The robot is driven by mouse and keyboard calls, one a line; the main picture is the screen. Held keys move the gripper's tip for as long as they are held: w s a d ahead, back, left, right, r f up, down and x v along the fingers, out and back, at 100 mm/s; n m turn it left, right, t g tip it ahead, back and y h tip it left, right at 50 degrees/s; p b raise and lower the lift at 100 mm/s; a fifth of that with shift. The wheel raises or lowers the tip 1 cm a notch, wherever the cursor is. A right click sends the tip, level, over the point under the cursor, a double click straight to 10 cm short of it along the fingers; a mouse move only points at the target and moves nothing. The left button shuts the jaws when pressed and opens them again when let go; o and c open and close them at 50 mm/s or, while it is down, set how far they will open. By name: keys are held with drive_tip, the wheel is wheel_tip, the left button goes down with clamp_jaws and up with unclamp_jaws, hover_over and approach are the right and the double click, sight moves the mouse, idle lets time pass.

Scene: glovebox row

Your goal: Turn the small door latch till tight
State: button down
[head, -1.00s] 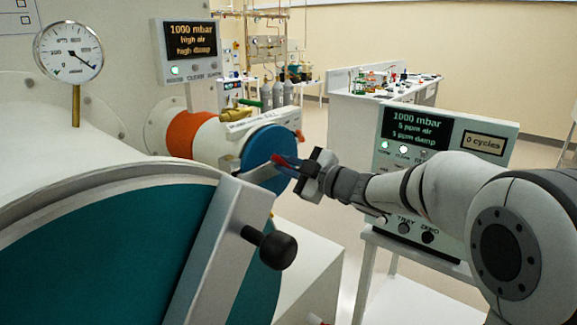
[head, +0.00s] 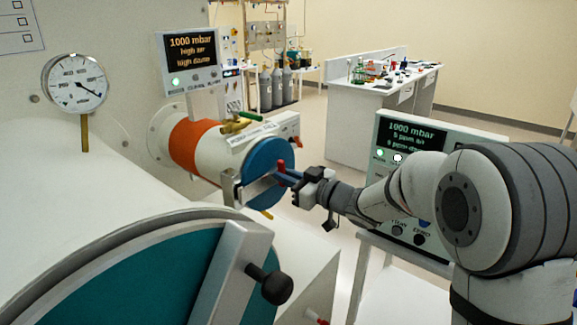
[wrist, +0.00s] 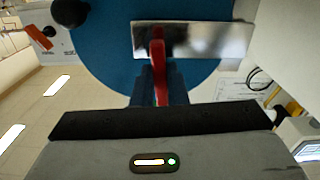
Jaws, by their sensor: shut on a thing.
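The small door is a blue disc (head: 266,160) on the end of the white and orange tube; it also shows in the wrist view (wrist: 95,45). A metal bar (head: 256,191) lies across its face. The red latch handle (head: 282,166) stands at the bar, and in the wrist view the red handle (wrist: 159,50) runs between my fingers, over the bar. My gripper (head: 289,178) is in front of the door, shut on the red handle. In the wrist view my fingers (wrist: 157,88) sit on either side of it. The handle's pivot is hard to make out.
A large teal door (head: 150,275) with a metal bar and black knob (head: 276,288) fills the lower left. A control panel (head: 415,150) stands behind my arm. A pressure gauge (head: 75,83) and display (head: 190,60) are at upper left. Floor shows beyond the small door.

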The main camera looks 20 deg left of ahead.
drive_tip(key=shift+w+f+m+p, duration=0.1)
drive_tip(key=shift+w+m+p, duration=0.05)
drive_tip(key=shift+m+p, duration=4.3)
drive_tip(key=shift+m+b, duration=0.5)
drive_tip(key=shift+m, duration=0.15)
drive_tip(key=c, duration=1.4)
unclamp_jaws()
drive_tip(key=shift+c, duration=0.2)
drive_tip(key=shift+d, duration=0.1)
drive_tip(key=b+v, duration=0.2)
drive_tip(key=v, duration=0.5)
drive_tip(key=shift+d, duration=0.3)
